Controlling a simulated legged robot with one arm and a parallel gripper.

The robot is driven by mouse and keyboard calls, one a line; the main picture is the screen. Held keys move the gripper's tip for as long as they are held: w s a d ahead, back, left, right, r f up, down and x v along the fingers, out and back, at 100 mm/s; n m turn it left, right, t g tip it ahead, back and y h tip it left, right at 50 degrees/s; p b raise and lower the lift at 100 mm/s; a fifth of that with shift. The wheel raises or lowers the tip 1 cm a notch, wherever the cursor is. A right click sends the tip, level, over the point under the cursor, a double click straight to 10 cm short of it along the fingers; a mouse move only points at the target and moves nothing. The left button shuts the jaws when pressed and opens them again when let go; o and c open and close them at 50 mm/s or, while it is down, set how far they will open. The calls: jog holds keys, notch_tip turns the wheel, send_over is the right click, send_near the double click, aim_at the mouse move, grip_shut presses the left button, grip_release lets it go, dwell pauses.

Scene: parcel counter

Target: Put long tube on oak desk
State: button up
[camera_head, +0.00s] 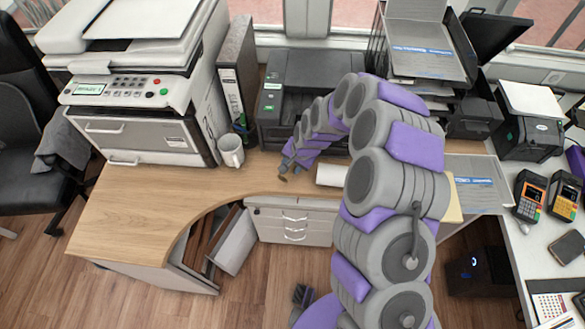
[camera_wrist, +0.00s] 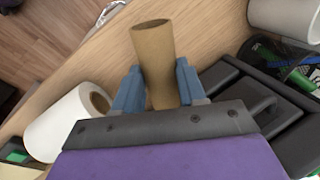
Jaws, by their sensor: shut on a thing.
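The long tube (camera_wrist: 153,55) is a brown cardboard cylinder with an open end. In the wrist view it stands between the two blue fingers of my gripper (camera_wrist: 158,90), which is shut on it. In the head view my gripper (camera_head: 291,168) is over the back part of the oak desk (camera_head: 140,208), and only a small brown end of the tube (camera_head: 283,178) shows. The desk's wood top also fills the middle of the wrist view (camera_wrist: 215,35). I cannot tell whether the tube touches the desk. The lower part of the tube is hidden by my gripper.
A black printer (camera_head: 285,85) is behind. A large copier (camera_head: 140,110) stands back left. The desk's left wing is clear.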

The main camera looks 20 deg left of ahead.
aim_at(291, 168)
jog(key=shift+w+a+f, duration=0.15)
jog(key=shift+w+a, duration=0.15)
jog(key=shift+a, duration=0.2)
jog(key=shift+w+a+f, duration=0.1)
jog(key=shift+w+a, duration=0.15)
jog(key=shift+a, duration=0.25)
jog(key=f, duration=0.1)
jog(key=f+b, duration=0.1)
jog(key=f, duration=0.1)
jog(key=shift+s+d+f+b, duration=0.1)
jog(key=shift+d+f+b, duration=0.15)
jog(key=shift+d+b, duration=0.05)
jog(key=shift+d+r, duration=0.2)
jog(key=shift+d, duration=0.25)
jog(key=shift+a+f, duration=0.1)
jog(key=shift+f, duration=0.05)
jog(key=o, duration=0.6)
jog(key=shift+a, duration=0.2)
jog(key=o, duration=0.4)
jog(key=shift+a+f, duration=0.1)
jog(key=shift+a, duration=0.25)
jog(key=shift+d, duration=0.5)
jog(key=shift+a+r, duration=0.1)
jog(key=shift+r, duration=0.25)
jog(key=p+v, duration=0.3)
jog(key=v, duration=0.8)
jog(key=shift+a+r, duration=0.1)
jog(key=shift+r, duration=0.25)
jog(key=shift+a, duration=0.1)
